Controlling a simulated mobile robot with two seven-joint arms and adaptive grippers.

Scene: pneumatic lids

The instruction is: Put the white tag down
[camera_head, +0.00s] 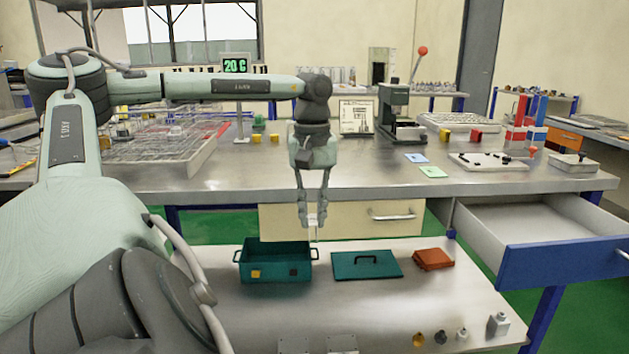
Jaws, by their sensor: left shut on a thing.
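The tag is in the air, above and right of the teal box's back right corner. My right gripper is not in view.
The teal open box (275,266), its teal lid (367,265) and stacked orange-red pieces (433,259) are on the low table (400,305). Small knobs stand at its front right. An open blue-fronted drawer (565,260) juts out at right. The table's middle front is clear.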

